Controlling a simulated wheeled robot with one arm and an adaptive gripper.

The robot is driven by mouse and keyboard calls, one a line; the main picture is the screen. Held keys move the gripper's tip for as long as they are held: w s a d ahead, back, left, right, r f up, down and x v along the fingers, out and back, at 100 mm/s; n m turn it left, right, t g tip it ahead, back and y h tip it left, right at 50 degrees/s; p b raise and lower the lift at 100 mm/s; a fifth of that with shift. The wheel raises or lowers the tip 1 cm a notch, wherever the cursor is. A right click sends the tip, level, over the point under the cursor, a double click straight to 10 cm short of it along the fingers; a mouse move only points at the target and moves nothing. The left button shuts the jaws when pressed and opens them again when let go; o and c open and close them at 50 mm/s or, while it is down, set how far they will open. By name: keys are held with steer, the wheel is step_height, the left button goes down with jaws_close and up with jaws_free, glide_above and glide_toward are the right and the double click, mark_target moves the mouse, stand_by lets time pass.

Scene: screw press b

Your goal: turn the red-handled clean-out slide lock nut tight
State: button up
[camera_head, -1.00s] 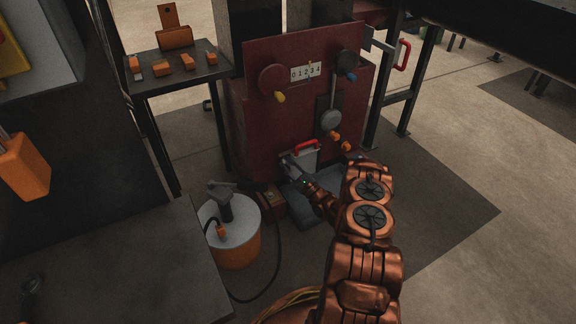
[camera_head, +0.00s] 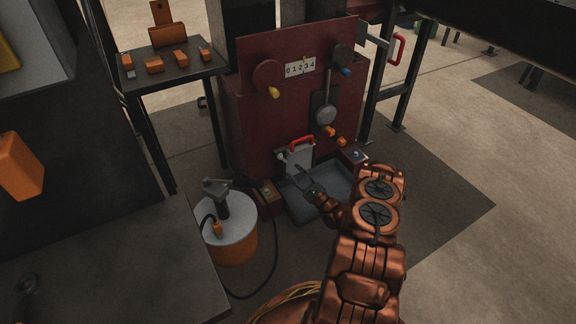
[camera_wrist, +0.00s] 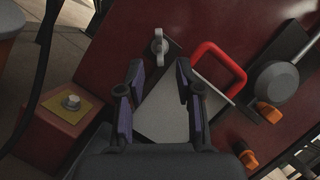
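The clean-out slide is a pale grey plate (camera_head: 297,160) with a red handle (camera_head: 300,143), low on the dark red press front. The plate (camera_wrist: 172,105) and its red handle (camera_wrist: 222,68) also show in the wrist view. The lock nut (camera_wrist: 159,47) is a small grey wing nut just left of the handle in the wrist view; I cannot make it out in the head view. My gripper (camera_wrist: 159,72) is open and empty, its two fingers apart, with the nut beyond the fingertips and roughly between them. In the head view my gripper (camera_head: 307,184) is in front of the plate.
A grey tray (camera_head: 338,176) lies at the press foot below my gripper. A red box with a bolt (camera_wrist: 70,102) stands left of the slide. Orange knobs (camera_wrist: 268,112) and a round grey weight (camera_wrist: 277,80) are on the right. A white-topped orange drum (camera_head: 235,235) stands left.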

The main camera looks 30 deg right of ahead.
steer(key=v, duration=0.5)
steer(key=shift+f, duration=0.1)
stand_by(1.0)
